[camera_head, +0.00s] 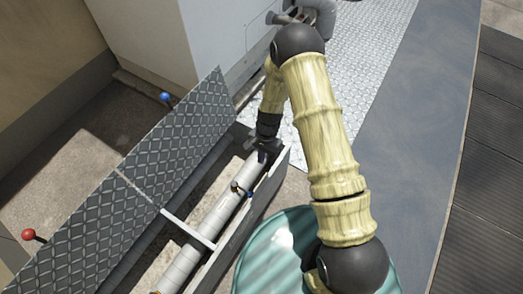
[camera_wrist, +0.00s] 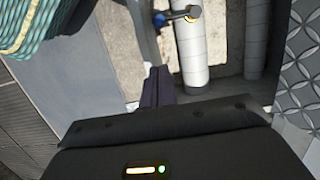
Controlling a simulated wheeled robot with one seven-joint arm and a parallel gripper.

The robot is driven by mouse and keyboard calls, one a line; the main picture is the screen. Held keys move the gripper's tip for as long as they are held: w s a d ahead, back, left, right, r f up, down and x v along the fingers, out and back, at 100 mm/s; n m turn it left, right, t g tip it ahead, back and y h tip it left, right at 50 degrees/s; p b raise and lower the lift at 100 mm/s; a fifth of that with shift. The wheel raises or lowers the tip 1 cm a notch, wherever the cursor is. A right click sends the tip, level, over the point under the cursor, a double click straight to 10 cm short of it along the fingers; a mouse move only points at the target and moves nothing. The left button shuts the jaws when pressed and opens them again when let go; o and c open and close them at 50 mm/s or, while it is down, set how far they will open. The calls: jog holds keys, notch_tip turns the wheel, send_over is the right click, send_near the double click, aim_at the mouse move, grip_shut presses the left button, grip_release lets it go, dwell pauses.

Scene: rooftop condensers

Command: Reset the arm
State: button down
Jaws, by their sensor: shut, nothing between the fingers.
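My arm reaches from the lower right of the head view up and then down to my gripper (camera_head: 263,156), which sits over the edge of an open pipe trench. In the wrist view the two dark fingers of my gripper (camera_wrist: 157,86) are together with nothing between them. A pale wrapped pipe (camera_head: 203,232) runs along the trench beside the gripper, and it also shows in the wrist view (camera_wrist: 192,58). A small valve (camera_head: 238,188) with a blue end sits on the pipe; it is at the top of the wrist view (camera_wrist: 178,16). I cannot tell whether the fingertips touch anything.
Tilted diamond-plate covers (camera_head: 95,232) stand along the trench's left side. A red knob (camera_head: 28,234) and a blue knob (camera_head: 165,97) stick up beyond them. A grey cabinet (camera_head: 150,40) rises at the back. Grey flooring (camera_head: 410,130) to the right is clear.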

jog(key=shift+d, duration=0.2)
jog(key=s+d+r+n+t, duration=0.2)
jog(key=s+d+r, duration=0.25)
jog(key=r, duration=0.55)
jog(key=s+d+r+n+t+h, duration=0.1)
jog(key=s+d+r+n, duration=0.3)
jog(key=r, duration=0.7)
jog(key=s+d+r+t, duration=0.25)
jog(key=d+r, duration=0.35)
jog(key=r, duration=0.4)
notch_tip(320, 180, up, 33)
jog(key=p, duration=3.4)
jog(key=shift+s+g, duration=0.25)
jog(key=shift+g, duration=0.1)
jog(key=shift+d+r, duration=0.1)
